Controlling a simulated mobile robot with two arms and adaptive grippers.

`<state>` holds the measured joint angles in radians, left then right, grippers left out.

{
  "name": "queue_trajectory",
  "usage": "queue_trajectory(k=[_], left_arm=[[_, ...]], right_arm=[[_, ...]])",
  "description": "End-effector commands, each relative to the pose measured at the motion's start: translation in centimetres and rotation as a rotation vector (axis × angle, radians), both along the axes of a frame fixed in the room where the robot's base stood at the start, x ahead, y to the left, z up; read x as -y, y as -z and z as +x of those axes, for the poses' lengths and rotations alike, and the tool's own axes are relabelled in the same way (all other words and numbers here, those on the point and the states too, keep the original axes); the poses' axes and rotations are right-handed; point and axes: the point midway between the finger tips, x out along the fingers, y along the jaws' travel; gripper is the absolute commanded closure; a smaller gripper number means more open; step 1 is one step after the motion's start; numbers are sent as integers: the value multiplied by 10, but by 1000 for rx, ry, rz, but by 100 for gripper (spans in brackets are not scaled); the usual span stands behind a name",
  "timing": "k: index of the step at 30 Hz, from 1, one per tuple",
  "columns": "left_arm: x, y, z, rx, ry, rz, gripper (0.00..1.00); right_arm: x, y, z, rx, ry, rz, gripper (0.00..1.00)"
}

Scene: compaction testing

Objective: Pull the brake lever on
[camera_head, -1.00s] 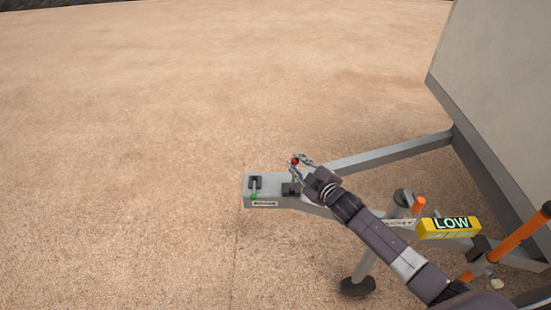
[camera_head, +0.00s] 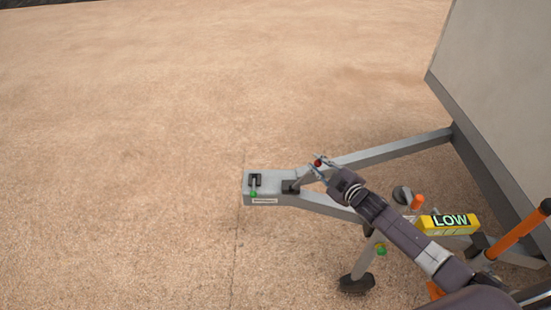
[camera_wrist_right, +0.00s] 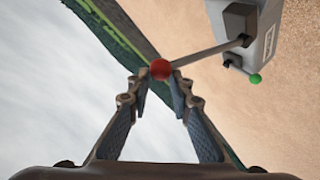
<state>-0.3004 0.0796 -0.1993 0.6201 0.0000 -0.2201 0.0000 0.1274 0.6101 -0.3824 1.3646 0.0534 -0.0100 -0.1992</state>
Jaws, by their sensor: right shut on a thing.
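The brake lever has a grey shaft (camera_head: 304,177) and a red ball knob (camera_head: 318,163). It rises from a dark base on the trailer drawbar and leans right, toward the trailer body. My right gripper (camera_head: 319,168) is shut on the knob. In the right wrist view, the red knob (camera_wrist_right: 160,69) sits between the fingertips of my right gripper (camera_wrist_right: 159,76), and the shaft (camera_wrist_right: 208,53) runs from it to the drawbar. My left gripper is not in view.
The drawbar nose (camera_head: 270,184) carries a small dark latch with a green knob (camera_head: 253,194). A jack leg with a dark foot (camera_head: 357,285), a yellow unit reading LOW (camera_head: 449,226) and an orange bar (camera_head: 520,234) stand near my arm. Open sandy ground lies left.

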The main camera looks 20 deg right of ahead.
Motion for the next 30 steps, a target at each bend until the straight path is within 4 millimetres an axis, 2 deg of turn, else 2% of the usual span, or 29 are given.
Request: queue_trajectory(k=[1,2,6,16,24,30], left_arm=[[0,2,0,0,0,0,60],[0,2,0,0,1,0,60],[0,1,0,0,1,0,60],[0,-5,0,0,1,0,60],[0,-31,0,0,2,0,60],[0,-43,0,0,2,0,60]], right_arm=[[2,13,-6,-19,0,-2,100],[2,13,-6,-18,-1,-1,80],[0,10,-5,-16,-2,1,65],[2,2,-7,-6,-2,3,65],[7,-10,-37,-5,-2,4,65],[11,-14,-55,-4,-2,4,65]])
